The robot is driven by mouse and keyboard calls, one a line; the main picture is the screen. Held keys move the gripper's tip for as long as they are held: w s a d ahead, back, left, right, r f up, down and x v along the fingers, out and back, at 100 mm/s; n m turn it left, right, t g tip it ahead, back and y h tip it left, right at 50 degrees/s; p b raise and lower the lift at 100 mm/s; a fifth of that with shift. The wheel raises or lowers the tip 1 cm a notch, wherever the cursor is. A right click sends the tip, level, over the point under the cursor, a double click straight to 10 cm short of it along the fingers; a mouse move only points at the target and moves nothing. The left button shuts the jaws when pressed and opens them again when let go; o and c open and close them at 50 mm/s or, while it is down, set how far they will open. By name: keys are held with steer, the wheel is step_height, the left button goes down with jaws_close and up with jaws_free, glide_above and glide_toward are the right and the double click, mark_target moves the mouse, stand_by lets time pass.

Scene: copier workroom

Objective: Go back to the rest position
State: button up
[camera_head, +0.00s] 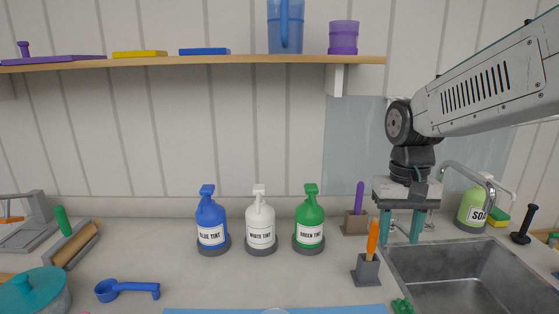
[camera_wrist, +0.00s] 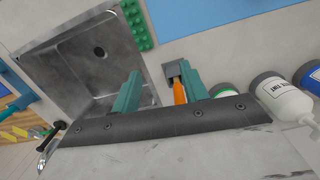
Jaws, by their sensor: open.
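My gripper (camera_head: 402,228) hangs from the arm at the right in the head view, with its two teal fingers pointing down and apart. It is open, with nothing held between the fingers. It is above the counter near the sink's back left corner. In the wrist view my gripper (camera_wrist: 160,93) also shows open. An orange-handled tool (camera_head: 373,240) stands in a grey holder (camera_head: 367,271) just left of the gripper. The orange handle (camera_wrist: 180,92) shows between the fingers in the wrist view, but it appears farther away and not held.
The sink (camera_head: 470,270) lies at the right, with a soap bottle (camera_head: 472,208) behind it. Blue (camera_head: 210,222), white (camera_head: 260,220) and green (camera_head: 309,220) tint bottles stand left of the gripper. A shelf (camera_head: 220,60) runs above. A blue scoop (camera_head: 127,289) lies at the front left.

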steer(key=s+d+n+t, duration=0.1)
steer(key=s+d+t, duration=0.1)
steer(key=s, duration=1.7)
steer(key=shift+s+d+r, duration=0.15)
steer(key=shift+d, duration=0.05)
